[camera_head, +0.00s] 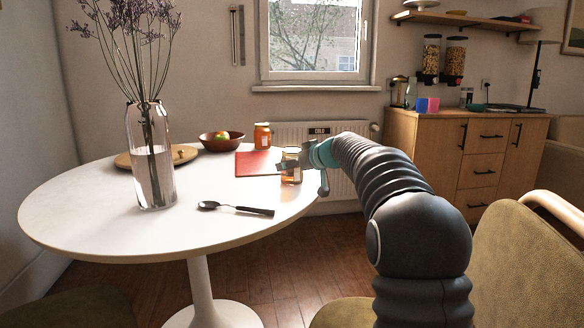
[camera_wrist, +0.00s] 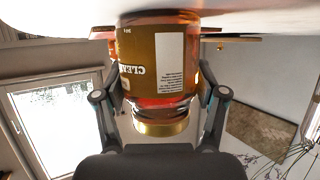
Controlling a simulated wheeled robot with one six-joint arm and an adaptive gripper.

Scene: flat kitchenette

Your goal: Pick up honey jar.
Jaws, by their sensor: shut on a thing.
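The honey jar (camera_head: 291,176) is a glass jar with amber contents, near the right edge of the round white table. In the wrist view, which is upside down, the jar (camera_wrist: 160,60) shows a brown-gold label with partly readable lettering and a gold lid. My gripper (camera_head: 296,164) reaches in from the right in the head view. In the wrist view its two fingers (camera_wrist: 160,108) close on both sides of the jar. The jar looks upright, with its base at or very near the table top; I cannot tell whether it touches.
An orange jar (camera_head: 262,137) stands behind, beside a bowl with fruit (camera_head: 221,147). A red board or book (camera_head: 254,170) lies just left of the held jar. A spoon (camera_head: 236,209) lies in front, and a glass vase (camera_head: 150,185) stands at left. A chair (camera_head: 520,255) is at right.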

